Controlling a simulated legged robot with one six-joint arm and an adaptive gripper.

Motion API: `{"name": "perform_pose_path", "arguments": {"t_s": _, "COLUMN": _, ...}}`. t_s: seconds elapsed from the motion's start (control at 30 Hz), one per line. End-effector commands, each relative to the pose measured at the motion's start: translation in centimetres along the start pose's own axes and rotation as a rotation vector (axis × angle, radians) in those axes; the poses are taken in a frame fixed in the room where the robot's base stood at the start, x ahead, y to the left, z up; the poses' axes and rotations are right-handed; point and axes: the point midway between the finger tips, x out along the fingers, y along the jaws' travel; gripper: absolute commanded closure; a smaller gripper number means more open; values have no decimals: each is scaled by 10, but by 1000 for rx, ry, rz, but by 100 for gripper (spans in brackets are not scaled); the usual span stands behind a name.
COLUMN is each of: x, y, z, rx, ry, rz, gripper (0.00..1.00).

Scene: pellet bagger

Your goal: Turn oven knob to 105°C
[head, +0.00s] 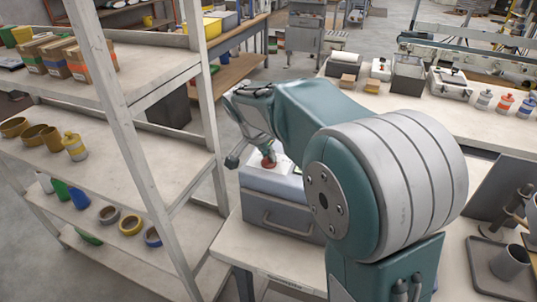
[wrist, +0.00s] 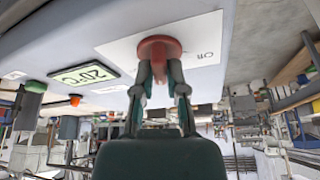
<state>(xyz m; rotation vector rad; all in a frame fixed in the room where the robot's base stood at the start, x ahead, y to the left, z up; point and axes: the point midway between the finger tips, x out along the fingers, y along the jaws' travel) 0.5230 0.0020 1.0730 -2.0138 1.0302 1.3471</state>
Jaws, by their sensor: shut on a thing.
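The oven (head: 280,210) is a grey box with a handled front, standing on the workbench beyond my arm. Its red knob (head: 269,162) is on a white dial plate. In the wrist view the red knob (wrist: 158,52) sits between my fingertips, and the dial plate (wrist: 200,38) shows a mark that looks like "Off". A display (wrist: 84,74) beside it reads 20°C. My gripper (wrist: 159,88) is shut on the knob, with a finger on each side. In the head view my arm hides part of the oven.
A tall shelf rack (head: 150,95) stands close on the left. A second bench (head: 440,115) with several items is at the back right.

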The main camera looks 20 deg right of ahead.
Motion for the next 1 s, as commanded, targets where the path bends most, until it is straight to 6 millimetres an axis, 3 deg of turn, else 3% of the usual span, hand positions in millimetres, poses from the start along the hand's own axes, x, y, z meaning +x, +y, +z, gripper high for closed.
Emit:
{"name": "perform_pose_path", "arguments": {"t_s": 0.6, "x": 0, "y": -4, "z": -1, "rx": 505, "ry": 0, "rz": 200, "gripper": 100}}
{"name": "perform_pose_path", "arguments": {"t_s": 1.0, "x": 0, "y": -5, "z": -1, "rx": 669, "ry": -1, "rz": 265, "gripper": 100}}
